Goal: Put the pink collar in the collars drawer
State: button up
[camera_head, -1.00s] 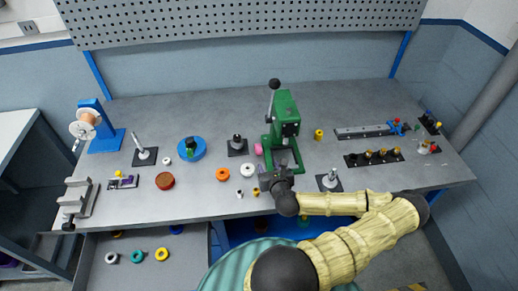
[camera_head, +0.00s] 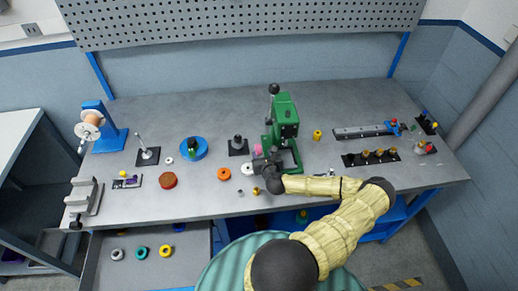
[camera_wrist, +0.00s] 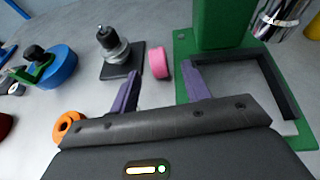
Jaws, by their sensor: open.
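The pink collar (camera_wrist: 159,63) stands on its edge on the bench, just left of the green press base in the wrist view. In the head view the pink collar (camera_head: 257,149) is a small patch beside the press, partly hidden by my gripper. My gripper (camera_wrist: 160,82) is open, its two purple fingers pointing toward the collar, which sits just beyond and between the fingertips. In the head view my gripper (camera_head: 262,163) is low at the front of the press. An open drawer (camera_head: 100,277) at the lower left holds several ring-shaped collars; I cannot read any label.
The green press (camera_head: 285,120) stands directly right of the collar. A black-based post (camera_head: 238,146) stands to its left. An orange ring (camera_head: 224,174) and a blue spool (camera_head: 194,149) lie further left. The bench front edge runs above the drawer.

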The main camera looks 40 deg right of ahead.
aim_at(259, 149)
jog(key=shift+w+d+p, duration=0.2)
jog(key=shift+w+p, duration=0.35)
jog(key=shift+p, duration=0.1)
jog(key=p+x, duration=0.1)
jog(key=x, duration=0.1)
jog(key=shift+w+f+p, duration=0.25)
jog(key=shift+w+p, duration=0.05)
jog(key=shift+p, duration=0.1)
jog(key=shift+x, duration=0.75)
jog(key=shift+f, duration=0.1)
jog(key=shift+c, duration=0.5)
grip_shut()
